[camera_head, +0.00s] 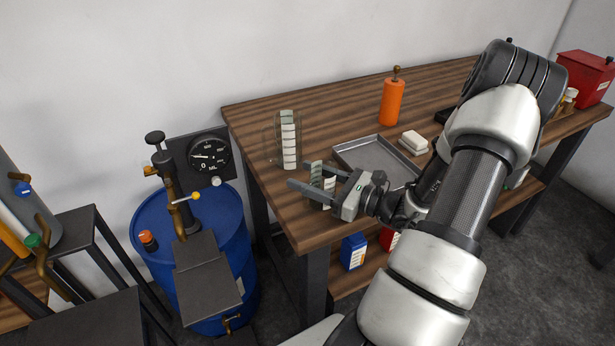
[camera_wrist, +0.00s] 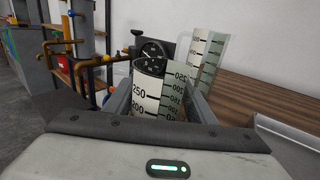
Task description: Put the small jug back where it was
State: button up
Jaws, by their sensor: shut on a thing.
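The small jug (camera_head: 316,172) is clear with a pale graduated scale, and it stands upright between the fingers of my gripper (camera_head: 301,175), which is shut on it. It is over the near left part of the wooden table; I cannot tell whether its base touches the top. In the wrist view the small jug (camera_wrist: 148,92) fills the space between the fingers, its scale marks readable and its lower part hidden by my gripper. A taller clear jug (camera_head: 288,140) with a similar scale stands upright behind it, and also shows in the wrist view (camera_wrist: 207,55).
A grey metal tray (camera_head: 345,146) lies right of the small jug, with a white block (camera_head: 413,142) beside it. An orange bottle (camera_head: 393,103) stands farther back on the table (camera_head: 330,103). A blue drum (camera_head: 235,235) with a pump and gauge (camera_head: 209,154) stands left of the table.

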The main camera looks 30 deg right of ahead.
aim_at(335, 187)
jog(key=o, duration=1.3)
jog(key=shift+f, duration=0.1)
jog(key=shift+r, duration=0.35)
jog(key=v, duration=1.2)
jog(key=shift+f+p, duration=0.2)
jog(key=shift+p, duration=0.15)
